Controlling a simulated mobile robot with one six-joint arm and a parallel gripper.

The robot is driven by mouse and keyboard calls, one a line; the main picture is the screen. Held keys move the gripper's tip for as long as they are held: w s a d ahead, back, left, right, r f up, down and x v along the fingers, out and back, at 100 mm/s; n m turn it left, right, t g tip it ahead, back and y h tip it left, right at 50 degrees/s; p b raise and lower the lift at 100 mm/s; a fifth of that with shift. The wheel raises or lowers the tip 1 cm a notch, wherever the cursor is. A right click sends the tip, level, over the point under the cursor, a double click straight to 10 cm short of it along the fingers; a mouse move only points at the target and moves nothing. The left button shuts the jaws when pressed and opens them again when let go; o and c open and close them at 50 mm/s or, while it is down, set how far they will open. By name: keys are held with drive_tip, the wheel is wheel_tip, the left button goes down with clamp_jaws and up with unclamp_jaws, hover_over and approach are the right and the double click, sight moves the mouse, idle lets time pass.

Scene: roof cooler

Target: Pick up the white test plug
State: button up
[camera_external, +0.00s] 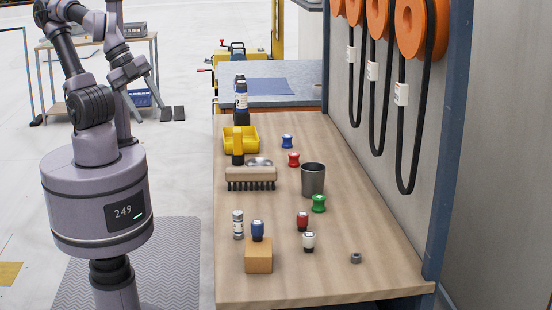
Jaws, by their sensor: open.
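The white test plug (308,243) stands upright on the wooden bench, near its front and right of the wooden block. My gripper (150,108) is at the upper left, off the bench and far from the plug. Its fingers look spread and empty, though they are small and hard to make out against the background.
A blue plug (257,230) stands on a wooden block (258,256), beside a silver cylinder (238,225). Behind are a green knob (319,204), dark cup (313,180), brush (251,175) and yellow bin (241,140). A grey nut (356,258) lies right. Black cables (402,150) hang along the right wall.

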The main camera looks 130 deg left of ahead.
drive_tip(key=w+r+n+p, duration=0.1)
drive_tip(key=w+r+n, duration=0.15)
drive_tip(key=w, duration=0.35)
drive_tip(key=n+g+p, duration=0.2)
drive_tip(key=n+p, duration=0.2)
drive_tip(key=n, duration=0.4)
hover_over(308, 234)
drive_tip(key=s+d, duration=0.4)
drive_tip(key=s, duration=0.3)
wheel_tip(308, 234, down, 10)
drive_tip(key=f, duration=0.1)
drive_tip(key=b+x, duration=0.1)
drive_tip(key=x, duration=0.3)
drive_tip(key=b+x, duration=0.1)
drive_tip(key=x, duration=0.3)
drive_tip(key=b+x, duration=0.1)
drive_tip(key=x, duration=0.3)
drive_tip(key=shift+w+a+b, duration=0.35)
drive_tip(key=shift+a+b, duration=0.05)
drive_tip(key=b+x, duration=0.1)
drive_tip(key=x, duration=0.2)
drive_tip(key=b+x, duration=0.1)
drive_tip(key=x, duration=0.2)
drive_tip(key=shift+w+r, duration=0.2)
drive_tip(key=shift+w, duration=0.2)
drive_tip(key=shift+r, duration=0.15)
clamp_jaws()
